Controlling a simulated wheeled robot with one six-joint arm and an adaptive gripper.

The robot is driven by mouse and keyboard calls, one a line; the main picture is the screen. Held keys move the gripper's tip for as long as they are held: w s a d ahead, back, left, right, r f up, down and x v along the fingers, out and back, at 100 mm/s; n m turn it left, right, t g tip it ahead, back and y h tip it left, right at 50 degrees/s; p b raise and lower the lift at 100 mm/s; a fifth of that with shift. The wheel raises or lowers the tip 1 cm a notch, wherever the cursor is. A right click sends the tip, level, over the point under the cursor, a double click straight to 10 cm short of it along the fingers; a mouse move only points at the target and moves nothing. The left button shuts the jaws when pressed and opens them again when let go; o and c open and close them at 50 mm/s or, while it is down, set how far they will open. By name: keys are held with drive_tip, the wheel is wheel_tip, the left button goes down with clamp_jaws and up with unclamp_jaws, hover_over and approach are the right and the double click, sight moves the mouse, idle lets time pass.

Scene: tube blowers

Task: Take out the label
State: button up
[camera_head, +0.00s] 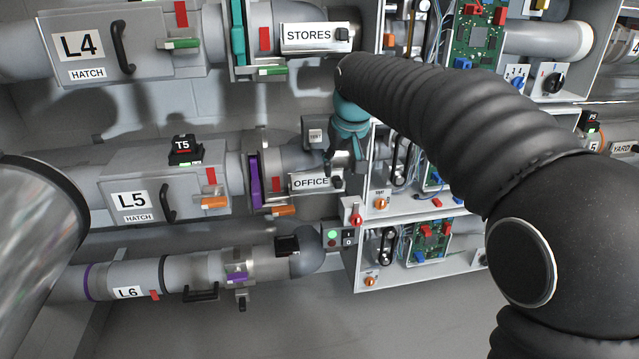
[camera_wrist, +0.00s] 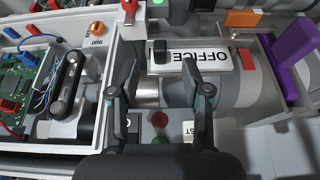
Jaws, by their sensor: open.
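The OFFICE label (camera_head: 311,182) is a white plate with black letters on the middle tube's right end. A small black knob (camera_head: 338,183) sits at its right end. In the wrist view the OFFICE label (camera_wrist: 205,62) appears upside down, with the black knob (camera_wrist: 160,50) at its left end. My gripper (camera_wrist: 159,78) is open and empty, with its fingers apart just short of the label. The knob lies beyond the gap between the fingers, and the right finger overlaps part of the label. In the head view my gripper (camera_head: 345,163) hangs just above the knob, partly hidden.
A STORES label (camera_head: 308,34) is on the tube above. A purple gate (camera_head: 254,180) and orange handle (camera_head: 284,210) stand left of the OFFICE label. An open circuit-board box (camera_head: 425,215) is close on the right. Bare floor (camera_head: 420,320) lies below.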

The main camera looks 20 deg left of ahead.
sight(338, 181)
drive_tip(key=shift+x, duration=2.65)
clamp_jaws()
